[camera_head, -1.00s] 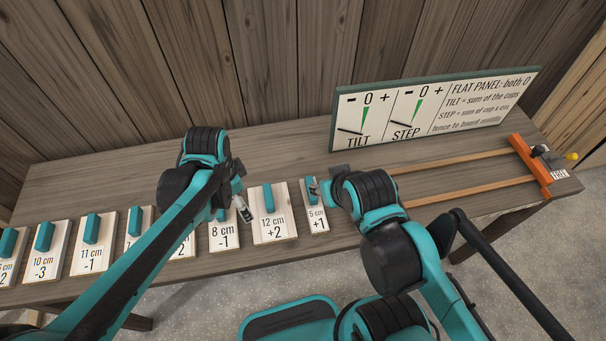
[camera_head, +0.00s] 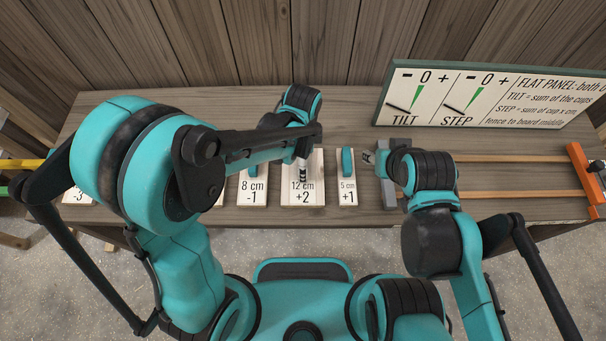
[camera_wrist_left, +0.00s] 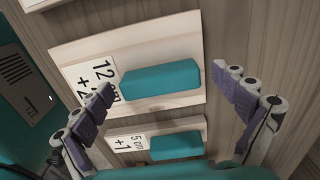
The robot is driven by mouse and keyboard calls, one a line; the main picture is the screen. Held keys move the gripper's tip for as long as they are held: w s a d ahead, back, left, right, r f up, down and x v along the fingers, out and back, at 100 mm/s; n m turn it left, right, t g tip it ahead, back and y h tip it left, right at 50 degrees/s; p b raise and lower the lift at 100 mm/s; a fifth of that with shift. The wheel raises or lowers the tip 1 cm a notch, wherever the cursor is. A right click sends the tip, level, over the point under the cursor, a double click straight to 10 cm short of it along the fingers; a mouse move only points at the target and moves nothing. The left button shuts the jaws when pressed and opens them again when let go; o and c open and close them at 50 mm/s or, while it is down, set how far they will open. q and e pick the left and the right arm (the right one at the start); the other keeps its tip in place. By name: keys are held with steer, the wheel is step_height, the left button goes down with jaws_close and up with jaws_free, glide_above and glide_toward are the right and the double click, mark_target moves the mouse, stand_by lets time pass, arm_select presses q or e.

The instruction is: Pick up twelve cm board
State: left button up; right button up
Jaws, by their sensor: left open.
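The 12 cm board (camera_head: 318,172), a pale wooden piece labelled "12 cm +2", lies on the bench. My left gripper (camera_head: 302,172) is over it in the head view, and the arm hides its handle there. In the left wrist view the board (camera_wrist_left: 140,50) has a teal block handle (camera_wrist_left: 160,80). My open left gripper (camera_wrist_left: 167,90) has one finger on each side of this handle, and I see no grip on it. My right gripper (camera_head: 370,157) is right of the 5 cm board; its opening is too small to judge.
The 5 cm board (camera_head: 348,191) lies close on the right and the 8 cm board (camera_head: 252,188) on the left. A sign panel (camera_head: 480,97) stands at the back right. The bench behind the boards is clear.

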arm_select(q)
steer(key=c, duration=1.4)
